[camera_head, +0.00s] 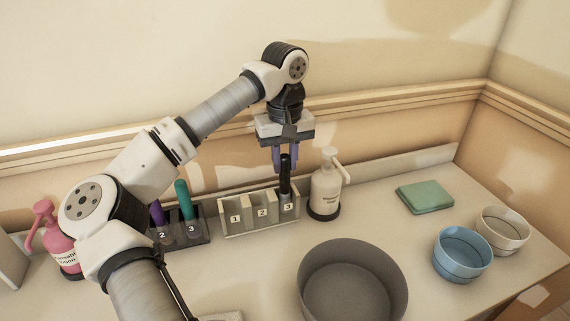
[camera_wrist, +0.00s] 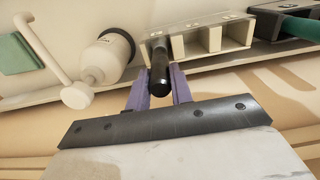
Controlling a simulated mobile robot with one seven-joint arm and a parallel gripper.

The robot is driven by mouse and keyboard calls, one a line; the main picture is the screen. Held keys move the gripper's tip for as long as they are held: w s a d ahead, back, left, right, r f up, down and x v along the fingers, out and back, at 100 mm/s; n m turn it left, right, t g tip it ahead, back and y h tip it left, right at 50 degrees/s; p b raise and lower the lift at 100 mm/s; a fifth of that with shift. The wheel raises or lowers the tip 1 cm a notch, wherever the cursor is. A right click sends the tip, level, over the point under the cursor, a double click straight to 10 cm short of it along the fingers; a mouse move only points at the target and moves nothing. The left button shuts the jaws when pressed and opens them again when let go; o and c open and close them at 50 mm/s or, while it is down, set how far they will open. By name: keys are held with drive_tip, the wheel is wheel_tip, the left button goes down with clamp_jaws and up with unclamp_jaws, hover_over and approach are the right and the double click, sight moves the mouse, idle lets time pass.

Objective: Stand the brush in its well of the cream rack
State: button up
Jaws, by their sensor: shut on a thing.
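The cream rack (camera_head: 251,227) stands on the counter with wells numbered 1, 2 and 3. It also shows at the top of the wrist view (camera_wrist: 236,33). A black brush (camera_head: 285,174) stands upright at well 3, its lower part inside the well. In the wrist view the brush handle (camera_wrist: 159,72) points toward the camera between the purple fingers. My gripper (camera_head: 285,158) is above well 3, shut on the upper part of the brush handle. Wells 1 and 2 look empty. The bottom of the brush is hidden by the rack.
A white pump bottle (camera_head: 325,190) stands just right of the rack. A dark rack (camera_head: 195,239) with purple and green-handled items is to the left, near a pink bottle (camera_head: 64,254). A grey basin (camera_head: 352,285), blue bowl (camera_head: 462,256), white bowl (camera_head: 502,231) and green cloth (camera_head: 425,196) lie right.

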drive_tip(key=shift+f, duration=0.6)
drive_tip(key=shift+f, duration=0.15)
drive_tip(key=o, duration=0.9)
wheel_tip(320, 180, up, 12)
drive_tip(key=shift+r, duration=0.15)
